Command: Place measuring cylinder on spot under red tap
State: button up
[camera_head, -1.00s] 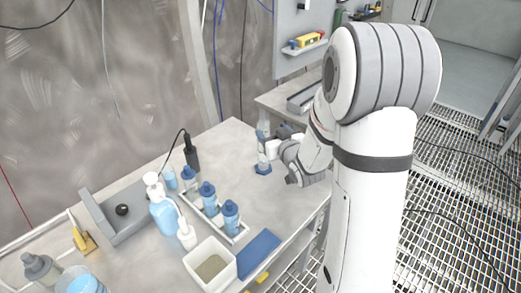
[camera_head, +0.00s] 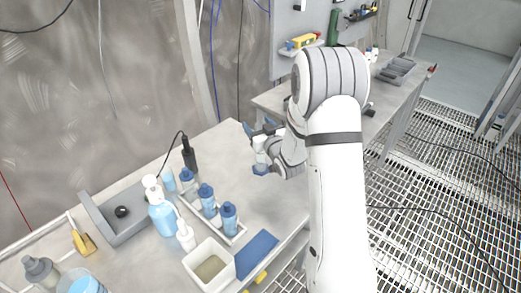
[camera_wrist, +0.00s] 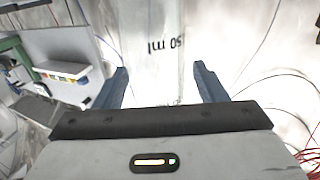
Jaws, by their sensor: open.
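The measuring cylinder (camera_head: 260,150) is clear, with a blue base, and appears upright on the grey bench (camera_head: 226,160). My gripper (camera_head: 258,139) is at its upper part. In the wrist view the clear wall with the "50 ml" print (camera_wrist: 166,45) shows between and beyond the two blue fingers of my gripper (camera_wrist: 160,82). The fingers are apart, with a gap to the cylinder on each side, so it is not gripped. I cannot make out a red tap or the spot under it in either view.
A rack with several blue-capped bottles (camera_head: 207,197), a pump bottle (camera_head: 162,216), a white bin (camera_head: 208,264) and a blue pad (camera_head: 257,253) stand left and front of the cylinder. A second bench (camera_head: 384,103) is behind my arm.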

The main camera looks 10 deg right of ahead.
grip_shut()
dwell(0.7)
